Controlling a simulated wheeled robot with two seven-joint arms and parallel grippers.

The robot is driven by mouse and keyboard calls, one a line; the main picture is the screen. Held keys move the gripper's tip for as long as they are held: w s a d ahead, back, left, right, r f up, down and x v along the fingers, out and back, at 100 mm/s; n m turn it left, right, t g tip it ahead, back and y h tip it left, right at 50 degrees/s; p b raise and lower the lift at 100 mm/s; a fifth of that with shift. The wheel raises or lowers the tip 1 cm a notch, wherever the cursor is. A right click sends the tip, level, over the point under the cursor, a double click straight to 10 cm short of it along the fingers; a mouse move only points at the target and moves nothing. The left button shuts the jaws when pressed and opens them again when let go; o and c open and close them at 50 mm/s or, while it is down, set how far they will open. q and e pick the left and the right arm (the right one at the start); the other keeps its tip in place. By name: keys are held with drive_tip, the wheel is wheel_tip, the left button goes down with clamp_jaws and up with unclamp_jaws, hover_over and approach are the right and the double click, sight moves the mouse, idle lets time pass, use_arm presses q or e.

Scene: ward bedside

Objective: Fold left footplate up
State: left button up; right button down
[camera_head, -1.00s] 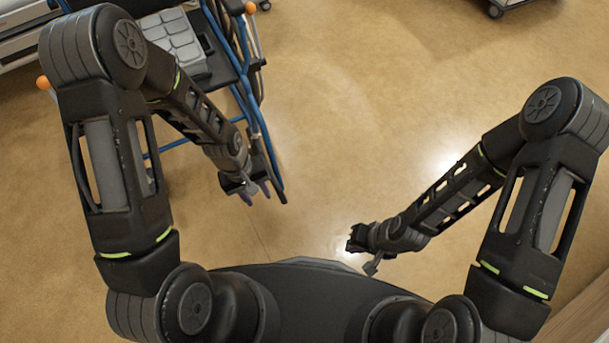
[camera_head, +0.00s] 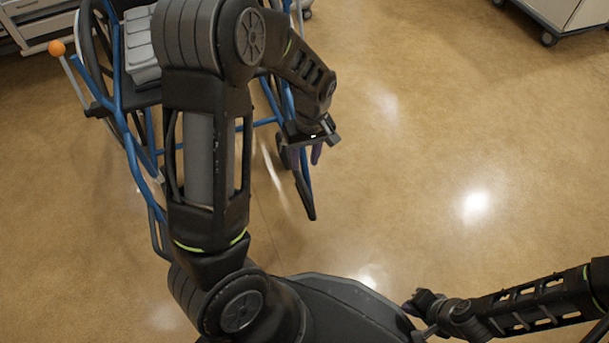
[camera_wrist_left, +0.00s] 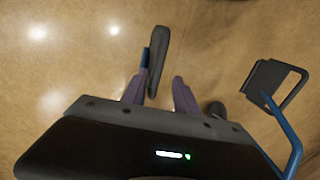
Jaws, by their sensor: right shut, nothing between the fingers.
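The wheelchair's blue frame (camera_head: 131,150) stands at the upper left in the head view, partly behind my left arm. A narrow dark footplate (camera_head: 304,193) shows at its right front. My left gripper (camera_head: 308,152) is just above this footplate in the picture. In the left wrist view, my left gripper (camera_wrist_left: 159,92) has its two fingers apart. The footplate (camera_wrist_left: 160,55), on a blue tube, reaches into the space between them, nearer the left finger; I cannot tell if they touch. Another dark footplate (camera_wrist_left: 262,78) on a blue tube is at the right. My right gripper (camera_head: 415,303) is shut and empty.
A grey cabinet on castors (camera_head: 570,15) stands at the top right. A bed or unit (camera_head: 35,30) is at the top left. An orange knob (camera_head: 56,47) sticks out on the wheelchair's left side. The floor (camera_head: 430,130) in the middle and right is clear.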

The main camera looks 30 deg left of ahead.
sight(302, 179)
use_arm(q)
drive_tip(key=f+b, duration=0.1)
drive_tip(key=f, duration=0.1)
drive_tip(key=f+b, duration=0.1)
drive_tip(key=f, duration=0.2)
drive_tip(key=f+b, duration=0.1)
drive_tip(key=f, duration=0.1)
drive_tip(key=shift+s+a+f+b, duration=0.2)
drive_tip(key=shift+s+f+b, duration=0.1)
drive_tip(key=shift+c, duration=0.3)
clamp_jaws()
idle(0.8)
